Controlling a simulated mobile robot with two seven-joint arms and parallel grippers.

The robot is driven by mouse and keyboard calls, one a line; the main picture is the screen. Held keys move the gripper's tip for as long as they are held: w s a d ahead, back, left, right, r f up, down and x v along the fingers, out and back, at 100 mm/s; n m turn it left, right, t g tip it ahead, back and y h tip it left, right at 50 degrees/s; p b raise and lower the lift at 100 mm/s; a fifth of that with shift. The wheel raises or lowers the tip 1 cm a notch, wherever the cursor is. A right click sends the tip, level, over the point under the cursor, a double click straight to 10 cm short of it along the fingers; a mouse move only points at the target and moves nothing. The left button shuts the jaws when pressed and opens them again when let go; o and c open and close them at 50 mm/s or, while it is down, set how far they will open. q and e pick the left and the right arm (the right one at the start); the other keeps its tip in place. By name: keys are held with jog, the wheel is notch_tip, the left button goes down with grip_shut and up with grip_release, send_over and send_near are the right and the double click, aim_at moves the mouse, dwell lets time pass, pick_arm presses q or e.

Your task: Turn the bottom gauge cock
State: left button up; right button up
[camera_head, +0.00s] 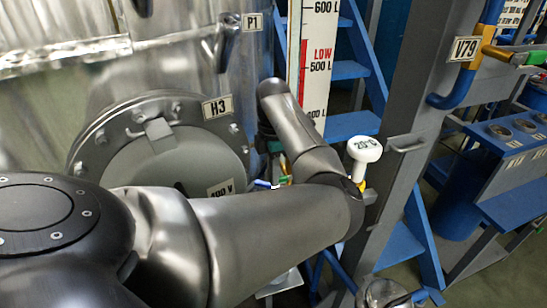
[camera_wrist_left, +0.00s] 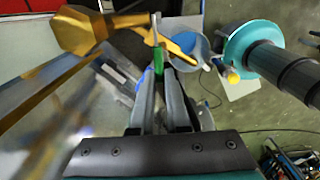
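My left gripper (camera_wrist_left: 158,72) shows in the left wrist view with its two fingers close together. A thin green handle (camera_wrist_left: 158,60) stands between the fingertips, seen nearly edge-on, and the fingers look closed on it. The handle sits beside a brass cock (camera_wrist_left: 80,30) at the upper left of that view. In the head view my left arm covers the lower gauge area, so the grip is hidden there. The gauge's scale board (camera_head: 318,50) with litre marks rises behind the arm. My right gripper is in neither view.
A round hatch labelled H3 (camera_head: 165,150) on the metal vessel is left of the arm. A grey post (camera_head: 405,110) and a white-topped 20°C dial (camera_head: 364,150) stand at right. Blue stairs (camera_head: 350,70) lie behind. A teal disc (camera_wrist_left: 250,48) is at right in the wrist view.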

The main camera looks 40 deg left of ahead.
pick_arm(q)
grip_shut()
dwell(0.5)
dwell(0.4)
jog(key=shift+r+g+p, duration=0.3)
jog(key=shift+p, duration=0.3)
jog(key=shift+w+d+r+g+y+p, duration=0.15)
jog(key=shift+g+y+p, duration=0.15)
jog(key=shift+p, duration=0.3)
jog(key=o, duration=0.6)
grip_release()
